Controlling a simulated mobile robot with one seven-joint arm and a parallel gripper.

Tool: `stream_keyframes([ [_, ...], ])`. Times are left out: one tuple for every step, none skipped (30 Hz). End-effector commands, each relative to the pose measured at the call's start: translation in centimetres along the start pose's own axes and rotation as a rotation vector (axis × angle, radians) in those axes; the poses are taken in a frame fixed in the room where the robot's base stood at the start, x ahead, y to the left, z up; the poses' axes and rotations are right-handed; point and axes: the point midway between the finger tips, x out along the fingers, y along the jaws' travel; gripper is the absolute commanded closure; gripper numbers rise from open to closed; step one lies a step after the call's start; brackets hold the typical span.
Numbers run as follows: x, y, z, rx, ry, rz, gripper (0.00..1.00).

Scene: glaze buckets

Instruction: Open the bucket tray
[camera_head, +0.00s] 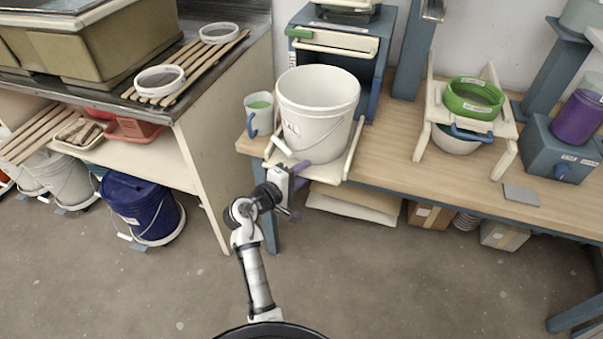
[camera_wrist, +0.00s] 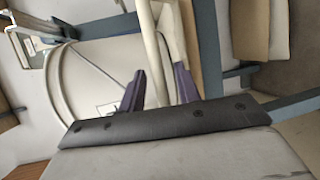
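The bucket tray (camera_head: 333,172) is a cream frame below a large white bucket (camera_head: 320,112), at the table's front left edge in the head view. The tray extends forward of a blue housing (camera_head: 380,65), and its front reaches the table edge. My gripper (camera_head: 300,174) is at the tray's front, below the bucket. In the wrist view, the two purple fingers of my gripper (camera_wrist: 158,90) stand apart, with a cream bar of the tray (camera_wrist: 154,50) passing between them. Whether either finger touches the bar is unclear. The bucket (camera_wrist: 88,85) and its wire handle also show there.
A mug (camera_head: 259,113) with green contents stands close left of the bucket. A cream stand (camera_head: 506,128) with green and white bowls is to the right on the wooden table (camera_head: 395,150). A blue bucket (camera_head: 140,205) stands under the left bench. The floor in front is clear.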

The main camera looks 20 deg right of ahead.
Motion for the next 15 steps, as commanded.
stream_keyframes([
  [0.0,0.0,0.0,0.0,0.0,0.0,0.66],
  [0.0,0.0,0.0,0.0,0.0,0.0,0.66],
  [0.0,0.0,0.0,0.0,0.0,0.0,0.66],
  [0.0,0.0,0.0,0.0,0.0,0.0,0.66],
  [0.0,0.0,0.0,0.0,0.0,0.0,0.66],
  [0.0,0.0,0.0,0.0,0.0,0.0,0.66],
  [0.0,0.0,0.0,0.0,0.0,0.0,0.66],
  [-0.1,0.0,0.0,0.0,0.0,0.0,0.66],
  [-0.2,-0.1,0.0,0.0,0.001,0.0,0.66],
  [-0.4,-0.1,0.0,0.0,0.001,0.0,0.66],
  [-0.7,-0.1,-0.1,0.0,0.002,0.0,0.66],
  [-1.1,-0.2,-0.1,-0.001,0.002,-0.001,0.66],
  [-1.6,-0.3,-0.1,-0.001,0.004,-0.001,0.66],
  [-2.1,-0.3,-0.2,-0.001,0.005,0.0,0.66],
  [-2.8,-0.3,-0.1,-0.001,0.004,0.0,0.66],
])
